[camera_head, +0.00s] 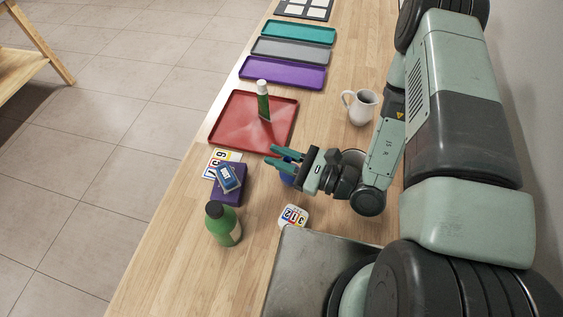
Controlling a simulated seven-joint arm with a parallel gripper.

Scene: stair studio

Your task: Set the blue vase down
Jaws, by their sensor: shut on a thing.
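The blue vase (287,179) shows only as small dark-blue patches between and below the fingers of my gripper (276,156). My gripper is shut on it, with its green fingers pointing left across it. Most of the vase is hidden by the fingers and the wrist. I cannot tell whether its base touches the wooden table (180,225).
A red tray (225,128) holding a green-and-white bottle (263,103) lies just beyond my gripper. Left stand a purple block (229,193) with a blue box (228,178), number cards (216,160), and a green bottle (222,224).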

